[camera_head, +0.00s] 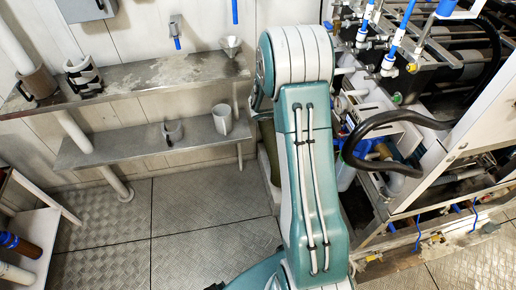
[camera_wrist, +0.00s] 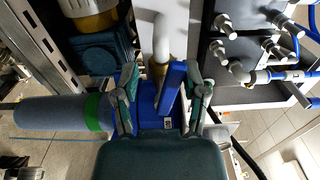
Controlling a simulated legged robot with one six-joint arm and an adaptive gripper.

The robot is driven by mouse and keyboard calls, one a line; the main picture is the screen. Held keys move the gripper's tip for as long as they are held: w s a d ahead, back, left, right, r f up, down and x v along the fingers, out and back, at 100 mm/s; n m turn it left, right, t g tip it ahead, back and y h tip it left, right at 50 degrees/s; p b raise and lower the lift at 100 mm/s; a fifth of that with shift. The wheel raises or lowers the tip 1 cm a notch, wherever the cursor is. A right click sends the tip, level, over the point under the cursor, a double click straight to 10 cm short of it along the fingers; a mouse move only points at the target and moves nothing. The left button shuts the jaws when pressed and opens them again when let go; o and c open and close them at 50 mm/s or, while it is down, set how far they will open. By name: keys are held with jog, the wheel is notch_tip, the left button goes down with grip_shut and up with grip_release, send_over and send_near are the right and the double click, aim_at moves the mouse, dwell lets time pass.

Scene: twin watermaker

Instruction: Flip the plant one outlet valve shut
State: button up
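In the wrist view, my gripper (camera_wrist: 162,92) is at the lower centre, its two grey-green fingers spread apart. Between them is a blue valve with an upright blue lever (camera_wrist: 172,86). A brass fitting (camera_wrist: 158,72) and a white pipe (camera_wrist: 162,32) stand just beyond it. The right finger is close beside the lever; I cannot tell whether it touches. No label shows that names this as the plant one outlet valve. In the head view, my arm hides the gripper, and a blue part (camera_head: 346,174) shows just right of the arm.
In the wrist view, a grey pipe with a green band (camera_wrist: 96,112) lies left of the gripper, and a dark block with metal fittings (camera_wrist: 240,42) is at upper right. In the head view, the machine frame (camera_head: 448,160) and a black hose (camera_head: 392,118) crowd the right; floor (camera_head: 190,215) is open left.

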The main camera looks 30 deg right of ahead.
jog(key=v, duration=1.1)
jog(key=s+a+r+m+t+y, duration=0.4)
jog(key=s+a+m+y, duration=0.3)
jog(key=a+m, duration=0.3)
jog(key=s+a+r+m+t+y, duration=0.4)
jog(key=s+a+m+y, duration=0.4)
jog(key=m, duration=1)
jog(key=shift+s+a+r+t, duration=0.4)
jog(key=shift+s+a+r, duration=0.35)
jog(key=shift+s+a, duration=0.45)
